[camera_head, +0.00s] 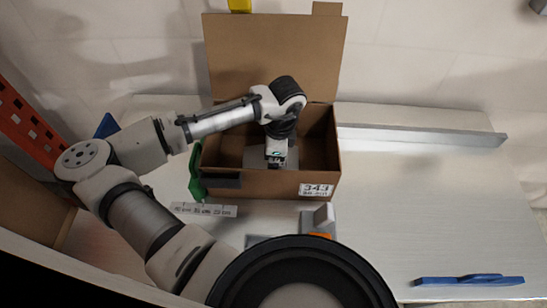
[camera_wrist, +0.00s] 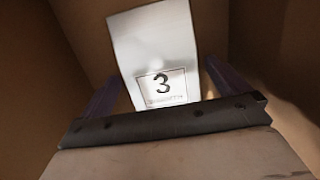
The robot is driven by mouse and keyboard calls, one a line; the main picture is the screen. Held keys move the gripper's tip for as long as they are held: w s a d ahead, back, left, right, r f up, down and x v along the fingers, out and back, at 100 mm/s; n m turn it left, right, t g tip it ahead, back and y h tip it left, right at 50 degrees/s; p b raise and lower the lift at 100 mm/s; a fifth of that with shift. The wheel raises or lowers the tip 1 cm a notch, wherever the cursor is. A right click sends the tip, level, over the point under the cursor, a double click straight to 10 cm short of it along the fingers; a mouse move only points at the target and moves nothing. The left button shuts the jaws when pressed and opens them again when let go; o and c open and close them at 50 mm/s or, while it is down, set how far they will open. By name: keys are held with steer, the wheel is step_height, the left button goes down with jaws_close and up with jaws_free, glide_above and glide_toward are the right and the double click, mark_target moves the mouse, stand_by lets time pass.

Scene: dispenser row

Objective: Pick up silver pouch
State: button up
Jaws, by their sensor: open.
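A pale silver-white pouch (camera_wrist: 150,40) with a label reading 3 is inside the cardboard box (camera_head: 240,184). In the head view a pale part of the pouch (camera_head: 256,158) shows beside my gripper (camera_head: 277,162), which reaches down into the box and hides the rest. In the wrist view my gripper (camera_wrist: 163,88) is open, with one dark finger on each side of the pouch's labelled end. I cannot tell whether either finger touches it.
The box's lid (camera_head: 272,55) stands up at the back, and its walls surround my gripper closely. A green part (camera_head: 196,178) is at the box's left side. A metal rail (camera_head: 420,134) and blue handle (camera_head: 470,280) lie to the right, with bare table (camera_head: 430,210) between.

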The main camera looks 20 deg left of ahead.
steer(key=c, duration=0.9)
steer(key=shift+c, duration=0.2)
steer(key=shift+r, duration=0.15)
